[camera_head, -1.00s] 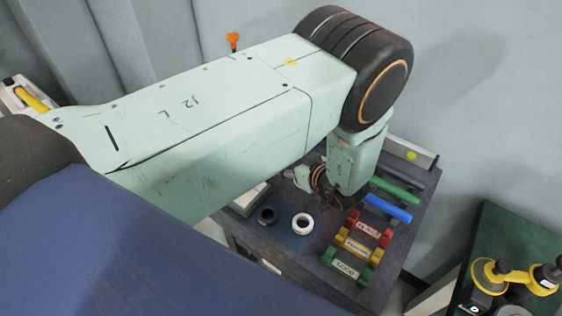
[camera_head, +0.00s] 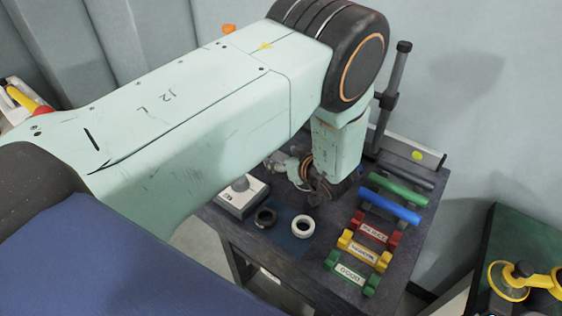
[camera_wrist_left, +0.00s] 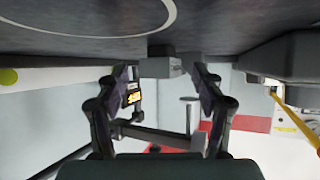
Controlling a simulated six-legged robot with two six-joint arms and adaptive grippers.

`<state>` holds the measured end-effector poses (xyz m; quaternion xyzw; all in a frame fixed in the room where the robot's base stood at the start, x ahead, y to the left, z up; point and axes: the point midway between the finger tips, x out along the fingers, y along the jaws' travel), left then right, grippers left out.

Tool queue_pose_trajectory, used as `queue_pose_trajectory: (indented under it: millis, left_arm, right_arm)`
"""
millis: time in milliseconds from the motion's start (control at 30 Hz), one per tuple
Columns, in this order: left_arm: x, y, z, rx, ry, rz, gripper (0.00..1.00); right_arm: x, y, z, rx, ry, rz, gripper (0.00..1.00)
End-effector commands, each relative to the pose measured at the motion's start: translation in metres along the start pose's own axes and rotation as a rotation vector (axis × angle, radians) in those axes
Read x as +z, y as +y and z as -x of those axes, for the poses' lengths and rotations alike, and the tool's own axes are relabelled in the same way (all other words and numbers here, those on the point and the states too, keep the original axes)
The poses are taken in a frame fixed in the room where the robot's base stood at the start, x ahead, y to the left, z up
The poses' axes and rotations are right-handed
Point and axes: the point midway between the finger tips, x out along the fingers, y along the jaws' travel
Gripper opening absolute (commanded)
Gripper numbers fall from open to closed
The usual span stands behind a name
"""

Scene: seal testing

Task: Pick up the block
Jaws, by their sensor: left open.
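A small grey block (camera_wrist_left: 160,67) shows between the fingertips, against the dark surface at the top of that view. I cannot tell whether the fingers touch it. I cannot make out the block in the head view. My right gripper is not in view.
A black ring (camera_head: 265,218) and a white ring (camera_head: 302,227) lie in front of the gripper. Red (camera_head: 374,232), yellow (camera_head: 363,250) and green (camera_head: 350,275) labelled holders and a blue bar (camera_head: 390,206) stand to its right. A grey post (camera_head: 390,95) rises behind.

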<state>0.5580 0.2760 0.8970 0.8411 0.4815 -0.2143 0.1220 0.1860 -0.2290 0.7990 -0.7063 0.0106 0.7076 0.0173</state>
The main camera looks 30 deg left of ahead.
Motion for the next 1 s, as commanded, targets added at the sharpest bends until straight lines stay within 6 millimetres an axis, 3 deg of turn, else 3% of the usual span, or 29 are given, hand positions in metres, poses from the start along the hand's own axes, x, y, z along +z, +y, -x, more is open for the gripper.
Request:
queue_pose_trajectory:
  millis: [200,1000]
  left_arm:
    - [-0.0003,-0.0003,-0.0008,0.0,0.0,-0.001,0.67]
    - [-0.0001,-0.0003,-0.0006,0.0,0.0,-0.001,0.0]
  right_arm:
    - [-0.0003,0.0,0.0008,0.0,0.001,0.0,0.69]
    - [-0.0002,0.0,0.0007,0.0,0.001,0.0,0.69]
